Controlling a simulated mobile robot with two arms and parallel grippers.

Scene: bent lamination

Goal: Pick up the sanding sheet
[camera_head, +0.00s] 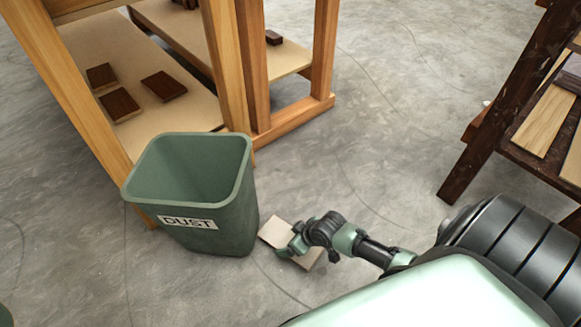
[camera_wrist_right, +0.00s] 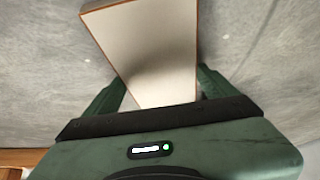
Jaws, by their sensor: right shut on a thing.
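The sanding sheet (camera_wrist_right: 150,52) is a pale rectangle with a thin orange-brown edge. In the right wrist view it lies between the two green fingers of my right gripper (camera_wrist_right: 155,95), which is shut on it. In the head view the sheet (camera_head: 275,232) shows beside the green bin, partly hidden behind my right gripper (camera_head: 292,246). I cannot tell from the head view whether the sheet touches the floor. My left gripper is not in view.
A green bin (camera_head: 222,222) labelled DUST stands just left of the sheet. A wooden bench (camera_head: 185,105) with dark blocks on its shelf is behind the bin. A dark rack (camera_head: 490,125) with boards stands at right. The grey floor (camera_head: 370,130) between is clear.

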